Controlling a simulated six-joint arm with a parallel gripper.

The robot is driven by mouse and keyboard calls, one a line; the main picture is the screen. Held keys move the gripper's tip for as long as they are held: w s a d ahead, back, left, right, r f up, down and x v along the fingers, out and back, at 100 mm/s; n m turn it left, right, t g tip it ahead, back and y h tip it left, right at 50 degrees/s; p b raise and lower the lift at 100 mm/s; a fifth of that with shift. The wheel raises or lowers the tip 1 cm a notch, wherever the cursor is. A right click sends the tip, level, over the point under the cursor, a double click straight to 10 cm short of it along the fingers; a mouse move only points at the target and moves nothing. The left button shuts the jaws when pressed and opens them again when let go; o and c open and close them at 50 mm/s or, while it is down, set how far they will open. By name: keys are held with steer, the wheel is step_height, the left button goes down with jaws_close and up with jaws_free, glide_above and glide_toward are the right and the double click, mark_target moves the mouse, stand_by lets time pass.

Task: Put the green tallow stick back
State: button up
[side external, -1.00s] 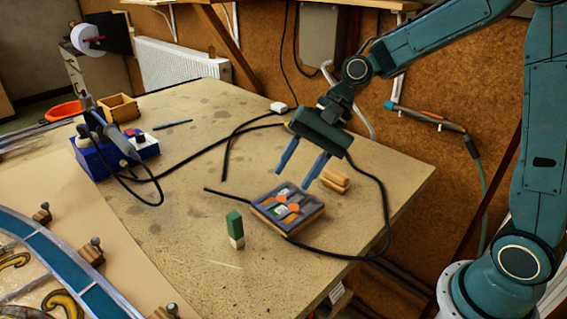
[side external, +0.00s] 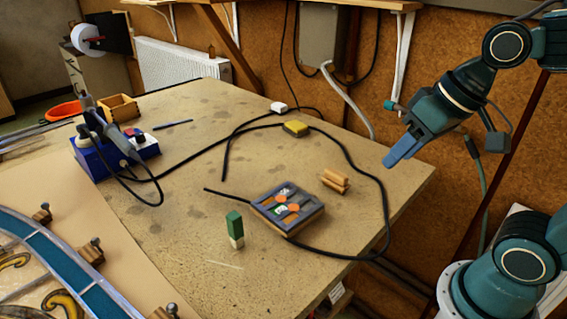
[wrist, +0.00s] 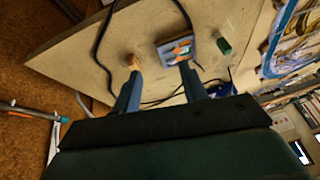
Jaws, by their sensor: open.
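The green tallow stick (side external: 235,228) stands upright on the bench, green on top with a pale lower end. It stands just left of a small dark tray (side external: 313,218) with orange and white pieces in it. The stick also shows in the wrist view (wrist: 225,46), beside the tray (wrist: 162,54). My gripper (side external: 388,163) is raised near the bench's right edge, well away from the stick. In the wrist view its two fingers (wrist: 160,80) are spread apart with nothing between them.
Wooden sticks (side external: 335,181) lie behind the tray. A black cable (side external: 384,205) loops around them. A yellow block (side external: 295,128) and a blue soldering station (side external: 115,155) stand farther back. A leaded panel (side external: 60,265) lies at the left. The bench front is clear.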

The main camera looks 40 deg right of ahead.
steer(key=shift+n+h, duration=0.5)
steer(key=shift+n, duration=0.1)
steer(key=shift+s+d, duration=0.35)
steer(key=shift+s, duration=0.3)
steer(key=shift+s+d, duration=0.4)
steer(key=shift+s, duration=0.3)
steer(key=shift+s+d, duration=0.35)
steer(key=shift+s, duration=0.3)
